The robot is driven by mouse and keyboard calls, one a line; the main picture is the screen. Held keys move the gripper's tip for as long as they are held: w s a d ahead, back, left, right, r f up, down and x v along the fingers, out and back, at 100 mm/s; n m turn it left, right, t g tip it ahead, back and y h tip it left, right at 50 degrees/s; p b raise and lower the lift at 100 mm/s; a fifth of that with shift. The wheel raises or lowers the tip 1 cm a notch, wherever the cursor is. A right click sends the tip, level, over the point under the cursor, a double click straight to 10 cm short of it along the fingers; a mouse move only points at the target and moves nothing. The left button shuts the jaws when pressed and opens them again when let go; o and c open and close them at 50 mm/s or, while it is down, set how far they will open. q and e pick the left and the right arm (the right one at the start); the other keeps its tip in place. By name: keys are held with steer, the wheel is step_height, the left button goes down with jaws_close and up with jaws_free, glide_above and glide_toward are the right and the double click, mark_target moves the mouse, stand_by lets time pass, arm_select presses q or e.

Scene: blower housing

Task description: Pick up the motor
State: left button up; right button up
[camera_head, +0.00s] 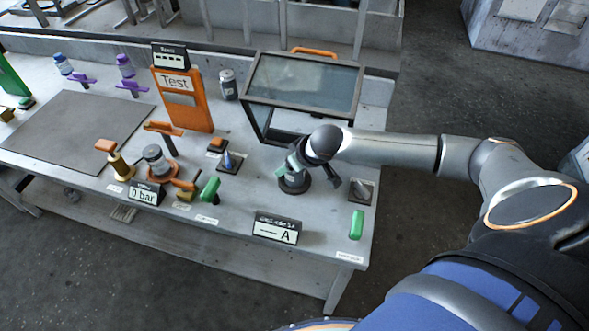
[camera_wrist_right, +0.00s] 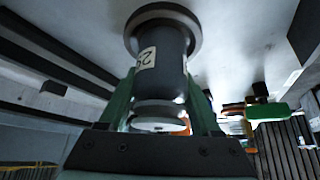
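The motor appears to be the dark cylinder with a wide round flange and a white label (camera_wrist_right: 162,50), large in the right wrist view. In the head view its dark round base (camera_head: 293,185) shows on the right part of the workbench, partly covered by my right gripper (camera_head: 300,165). In the right wrist view the green fingers of that gripper (camera_wrist_right: 162,100) lie on both sides of the motor, very close to it. I cannot tell whether they press on it. My left gripper is not in view.
A glass-fronted case with a dark frame (camera_head: 303,85) stands behind the motor. An orange Test stand (camera_head: 182,98) is farther left. A small A sign (camera_head: 277,229), a green part (camera_head: 357,224) and a small dark holder (camera_head: 361,191) are nearby. A grey mat (camera_head: 75,130) lies bare at left.

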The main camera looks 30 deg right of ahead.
jaws_close()
stand_by(0.3)
steer(key=shift+r, duration=0.15)
